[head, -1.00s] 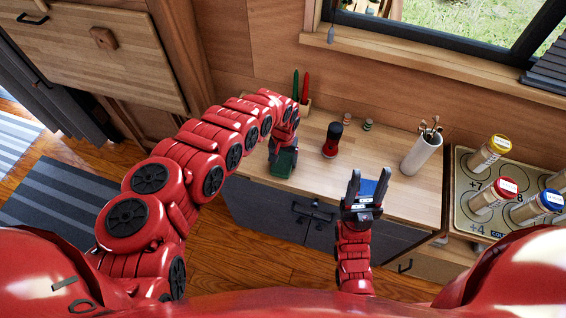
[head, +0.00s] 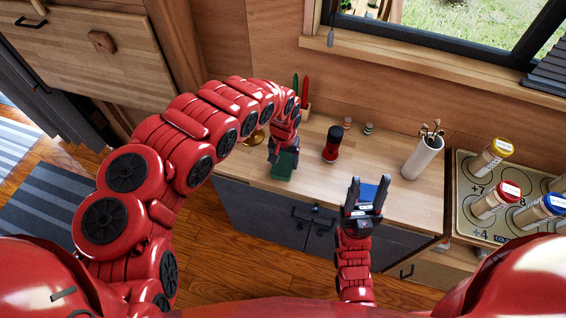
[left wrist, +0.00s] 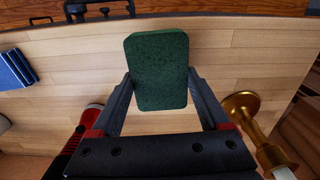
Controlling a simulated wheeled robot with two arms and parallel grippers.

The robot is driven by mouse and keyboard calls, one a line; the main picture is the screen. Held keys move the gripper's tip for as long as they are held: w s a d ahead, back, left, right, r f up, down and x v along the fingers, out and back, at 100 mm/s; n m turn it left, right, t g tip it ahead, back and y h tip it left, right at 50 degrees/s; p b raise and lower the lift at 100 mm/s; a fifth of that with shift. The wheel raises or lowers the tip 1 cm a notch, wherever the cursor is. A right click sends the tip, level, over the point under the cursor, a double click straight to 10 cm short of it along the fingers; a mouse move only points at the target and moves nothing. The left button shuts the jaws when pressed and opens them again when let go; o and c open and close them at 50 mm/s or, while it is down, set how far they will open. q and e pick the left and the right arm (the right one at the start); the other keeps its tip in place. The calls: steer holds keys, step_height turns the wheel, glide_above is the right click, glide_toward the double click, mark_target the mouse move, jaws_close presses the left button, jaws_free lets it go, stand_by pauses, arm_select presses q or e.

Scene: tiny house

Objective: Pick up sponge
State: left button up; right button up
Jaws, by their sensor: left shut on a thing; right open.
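The sponge (left wrist: 159,70) is a dark green block. In the left wrist view it sits between the two fingers of my left gripper (left wrist: 160,88), which is shut on it. In the head view the sponge (head: 284,164) hangs below my left gripper (head: 276,150), over the wooden counter near its front left. How high it is above the counter is hard to tell.
A brass candlestick (left wrist: 243,108) is close beside my left gripper. A board with several jars (head: 494,200) is at the right.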

mark_target(283, 178)
arm_select(q)
steer(key=s, duration=0.2)
steer(key=s+p, duration=0.1)
steer(key=s, duration=0.1)
steer(key=s+r+p, duration=0.1)
steer(key=s, duration=0.1)
steer(key=shift+s+a+r, duration=0.1)
steer(key=shift+s+a, duration=0.1)
steer(key=shift+s, duration=0.2)
steer(key=s+p, duration=0.8)
steer(key=p, duration=0.1)
steer(key=shift+d+p, duration=0.2)
steer(key=shift+p, duration=0.15)
steer(key=shift+r, duration=0.1)
